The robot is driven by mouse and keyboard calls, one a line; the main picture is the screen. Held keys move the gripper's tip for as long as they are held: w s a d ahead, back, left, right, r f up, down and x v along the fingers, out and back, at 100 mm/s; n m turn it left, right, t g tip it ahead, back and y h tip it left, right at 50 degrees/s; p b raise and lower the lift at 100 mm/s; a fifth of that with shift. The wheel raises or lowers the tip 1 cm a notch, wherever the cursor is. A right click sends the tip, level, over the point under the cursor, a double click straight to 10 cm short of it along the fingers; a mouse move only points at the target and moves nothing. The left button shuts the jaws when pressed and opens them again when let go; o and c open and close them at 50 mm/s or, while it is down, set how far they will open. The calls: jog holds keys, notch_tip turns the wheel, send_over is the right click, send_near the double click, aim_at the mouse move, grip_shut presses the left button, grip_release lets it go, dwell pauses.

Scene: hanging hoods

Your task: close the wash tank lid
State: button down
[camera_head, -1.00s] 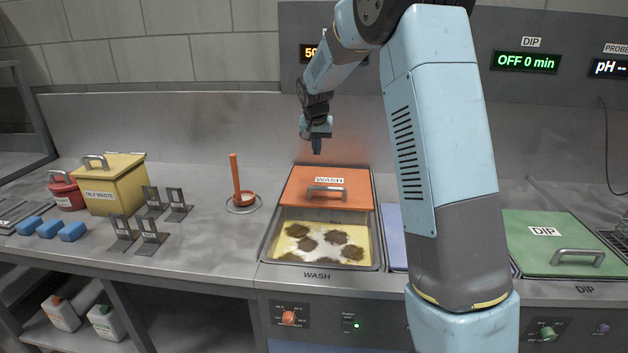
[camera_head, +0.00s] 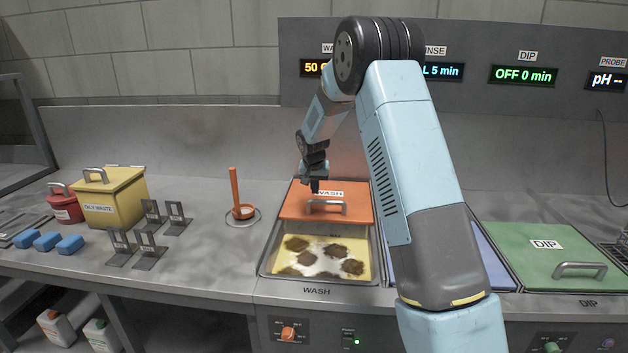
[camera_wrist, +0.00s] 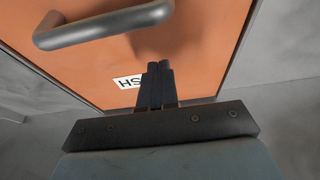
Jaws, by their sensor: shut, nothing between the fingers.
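The orange wash tank lid (camera_head: 300,208) covers the back part of the wash tank (camera_head: 268,262). The front part is open and shows foamy yellow liquid (camera_head: 318,268) with several brown patches. The lid has a grey bar handle (camera_head: 326,208) near its front edge and a WASH label at its back. My gripper (camera_head: 315,188) is shut and empty, pointing down at the label near the lid's back, behind the handle. In the wrist view my fingers (camera_wrist: 158,72) partly hide the label (camera_wrist: 127,82), and the handle (camera_wrist: 104,24) lies apart from them. I cannot tell whether the fingertips touch the lid.
A red-orange ladle (camera_head: 237,195) stands upright left of the tank. A yellow oily waste bin (camera_head: 112,212), grey metal stands (camera_head: 150,250) and blue blocks (camera_head: 70,244) are further left. A green DIP lid (camera_head: 530,258) is at right. The backsplash rises behind the tank.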

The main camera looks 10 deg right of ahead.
jog(key=shift+s+a+f, duration=0.1)
jog(key=shift+s+a, duration=0.2)
jog(key=shift+s, duration=0.55)
jog(key=shift+s+a, duration=0.25)
jog(key=shift+s, duration=0.6)
jog(key=shift+s, duration=0.1)
